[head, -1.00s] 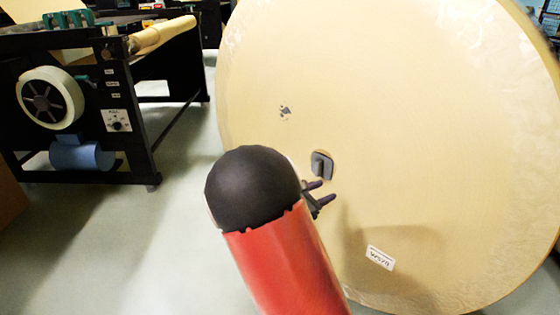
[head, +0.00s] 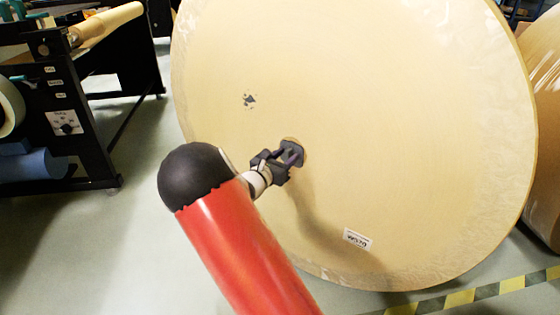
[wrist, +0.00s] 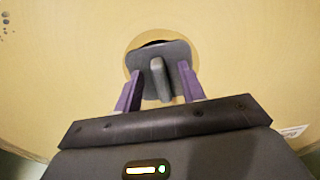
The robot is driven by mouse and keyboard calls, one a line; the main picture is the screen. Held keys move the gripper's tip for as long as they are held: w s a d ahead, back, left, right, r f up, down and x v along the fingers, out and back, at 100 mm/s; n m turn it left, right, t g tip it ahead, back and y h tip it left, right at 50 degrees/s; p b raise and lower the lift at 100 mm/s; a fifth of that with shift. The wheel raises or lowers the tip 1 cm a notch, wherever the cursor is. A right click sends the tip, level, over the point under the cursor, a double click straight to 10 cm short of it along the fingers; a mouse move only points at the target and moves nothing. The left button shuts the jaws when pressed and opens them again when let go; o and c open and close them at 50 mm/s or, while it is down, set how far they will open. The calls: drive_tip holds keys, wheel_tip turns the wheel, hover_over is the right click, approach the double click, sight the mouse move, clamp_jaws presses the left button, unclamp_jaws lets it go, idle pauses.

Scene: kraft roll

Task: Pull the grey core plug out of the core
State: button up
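The grey core plug (wrist: 178,52) sits in the round core (wrist: 129,60) of the big kraft roll (head: 400,120). It has an upright grey tab (wrist: 158,82) in its middle. A dark gap shows above the plug's top edge in the wrist view. My gripper (wrist: 160,72) is open, with one purple finger on each side of the tab. Gaps show between the fingers and the tab. In the head view my gripper (head: 289,156) is at the roll's face and hides much of the plug.
A white label (head: 357,239) is on the roll's lower face and a dark mark (head: 249,100) is at its upper left. A black machine frame (head: 95,150) stands at left. Another roll (head: 543,130) is at right. Striped floor tape (head: 460,298) runs at lower right.

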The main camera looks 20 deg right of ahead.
clamp_jaws()
drive_tip(key=p+v, duration=0.3)
drive_tip(key=v, duration=1)
idle(1.8)
